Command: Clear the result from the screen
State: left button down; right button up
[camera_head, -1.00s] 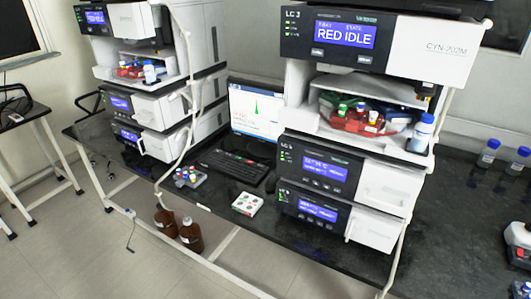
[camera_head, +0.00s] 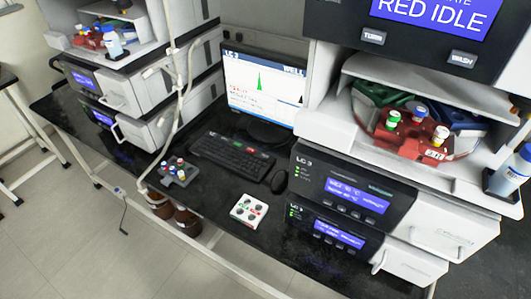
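The computer screen (camera_head: 258,88) stands at the back of the bench between the two column stacks. It shows a white page with a green peak and a dark peak at its right edge, with small text I cannot fully read. A black keyboard (camera_head: 231,155) with a few coloured keys lies in front of it. A dark mouse (camera_head: 279,181) lies to the right of the keyboard. A small white box with round dark buttons (camera_head: 249,210) sits near the bench's front edge. Neither gripper is in view.
The right LC stack (camera_head: 350,185) stands close, its upper panel reading "RED IDLE". A red vial rack (camera_head: 412,135) and a blue-capped bottle (camera_head: 510,170) sit on its shelf. A grey vial rack (camera_head: 179,173) is on the bench (camera_head: 215,195). Brown bottles (camera_head: 187,221) stand below.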

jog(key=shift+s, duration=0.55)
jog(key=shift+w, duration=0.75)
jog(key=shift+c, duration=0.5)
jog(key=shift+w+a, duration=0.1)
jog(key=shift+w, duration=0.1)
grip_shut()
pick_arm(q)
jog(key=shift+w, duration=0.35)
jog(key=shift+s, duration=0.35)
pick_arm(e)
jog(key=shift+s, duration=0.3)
